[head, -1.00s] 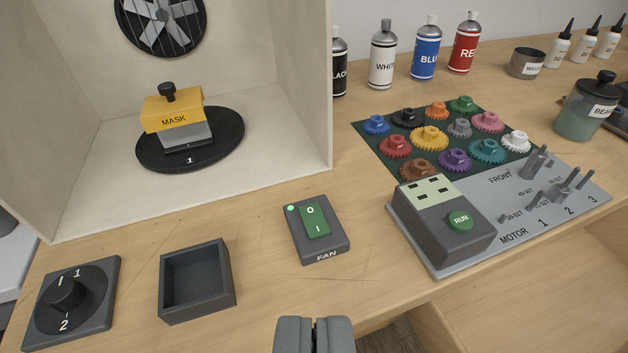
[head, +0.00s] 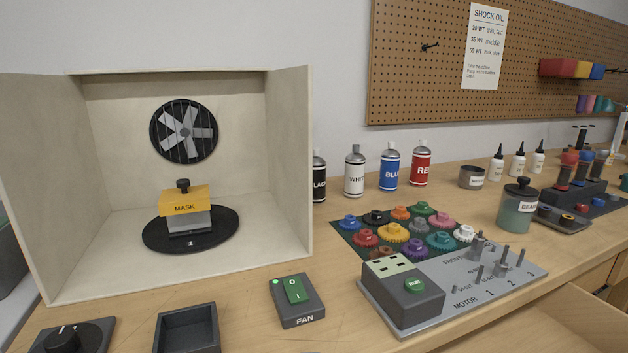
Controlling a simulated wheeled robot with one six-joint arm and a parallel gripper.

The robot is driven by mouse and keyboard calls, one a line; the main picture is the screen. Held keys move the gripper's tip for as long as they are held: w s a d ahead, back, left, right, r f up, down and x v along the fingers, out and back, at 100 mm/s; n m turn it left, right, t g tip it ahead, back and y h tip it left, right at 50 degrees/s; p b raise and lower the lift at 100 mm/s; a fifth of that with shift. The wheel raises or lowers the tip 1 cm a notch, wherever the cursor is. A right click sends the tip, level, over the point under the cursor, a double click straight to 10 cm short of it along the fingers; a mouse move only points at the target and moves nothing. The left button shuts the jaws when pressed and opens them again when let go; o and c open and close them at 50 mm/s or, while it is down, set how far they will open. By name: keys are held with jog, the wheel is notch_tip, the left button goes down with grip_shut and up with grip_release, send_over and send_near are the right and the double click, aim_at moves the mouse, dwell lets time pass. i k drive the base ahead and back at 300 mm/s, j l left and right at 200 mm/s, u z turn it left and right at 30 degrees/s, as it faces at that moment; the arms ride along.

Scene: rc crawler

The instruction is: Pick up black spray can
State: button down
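The black spray can (head: 319,182) stands upright on the bench, just right of the spray booth's right wall, which hides its left part. Its label reads in part "LACK" and its top is grey. To its right stand the white can (head: 355,172), the blue can (head: 389,168) and the red can (head: 420,164) in a row. My gripper is not in view now.
The spray booth (head: 290,170) holds a yellow-masked block (head: 185,202) on a black turntable (head: 152,240). A fan switch (head: 297,301), a motor stand (head: 420,325) and a gear mat (head: 345,236) with several gears occupy the front. Bare bench lies between booth and mat.

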aim_at(319, 164)
jog(key=i+z, duration=0.7)
jog(key=i+j+z, duration=0.1)
jog(key=z, duration=0.25)
jog(key=i, duration=0.1)
